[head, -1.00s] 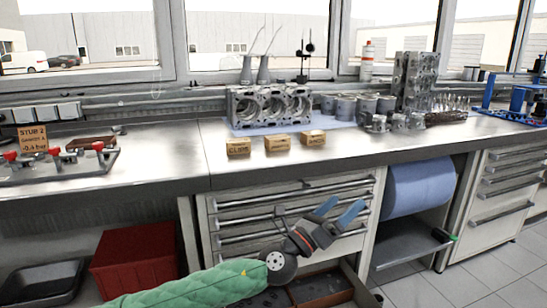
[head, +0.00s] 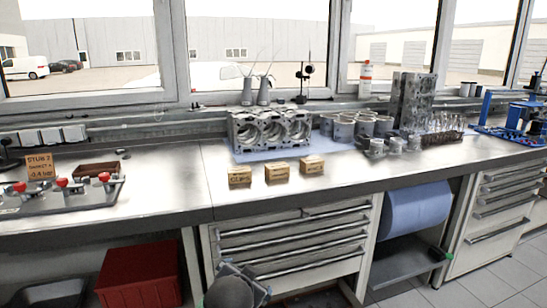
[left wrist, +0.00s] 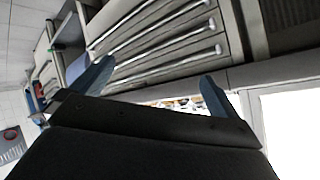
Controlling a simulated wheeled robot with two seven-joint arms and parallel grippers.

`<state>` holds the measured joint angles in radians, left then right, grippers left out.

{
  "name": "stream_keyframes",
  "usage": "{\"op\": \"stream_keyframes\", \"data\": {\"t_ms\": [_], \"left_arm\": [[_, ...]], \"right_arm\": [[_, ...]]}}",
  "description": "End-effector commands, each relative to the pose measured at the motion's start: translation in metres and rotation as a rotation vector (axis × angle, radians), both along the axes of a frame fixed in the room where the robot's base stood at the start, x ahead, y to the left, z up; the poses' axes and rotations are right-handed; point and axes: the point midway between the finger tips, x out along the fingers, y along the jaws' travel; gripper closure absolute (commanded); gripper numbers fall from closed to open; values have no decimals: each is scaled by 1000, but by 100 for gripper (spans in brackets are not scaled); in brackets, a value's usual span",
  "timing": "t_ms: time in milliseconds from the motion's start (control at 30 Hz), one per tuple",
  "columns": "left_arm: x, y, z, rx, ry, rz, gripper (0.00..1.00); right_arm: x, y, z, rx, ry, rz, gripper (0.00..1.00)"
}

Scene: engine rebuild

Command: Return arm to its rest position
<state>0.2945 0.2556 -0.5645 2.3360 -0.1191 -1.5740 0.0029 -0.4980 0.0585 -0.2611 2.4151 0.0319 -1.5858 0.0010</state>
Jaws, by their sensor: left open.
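My left arm shows in the head view only as a dark grey wrist part (head: 235,286) at the bottom edge, in front of the drawer cabinet. Its fingers are hard to make out there. In the left wrist view my left gripper (left wrist: 157,78) is open, with two blue fingers wide apart and nothing between them. The drawer fronts (left wrist: 160,35) show beyond the fingers. My right gripper is in no view.
The drawer cabinet (head: 290,240) stands below the steel bench (head: 170,190). Three small boxes (head: 276,173) and an engine block (head: 270,130) are on the bench. A red bin (head: 140,277) sits below at left, a blue roll (head: 418,208) at right.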

Motion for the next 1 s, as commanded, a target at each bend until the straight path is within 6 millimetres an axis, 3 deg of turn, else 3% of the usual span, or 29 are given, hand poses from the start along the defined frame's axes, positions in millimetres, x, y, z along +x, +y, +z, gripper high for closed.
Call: {"op": "stream_keyframes", "data": {"t_ms": [33,667,1000], "left_arm": [[-12,4,-3,-28,51,3,0],[-140,60,-77,-265,435,144,0],[-237,80,-123,-298,647,251,0]], "right_arm": [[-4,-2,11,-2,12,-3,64],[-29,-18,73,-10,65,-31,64],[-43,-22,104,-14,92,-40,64]]}}
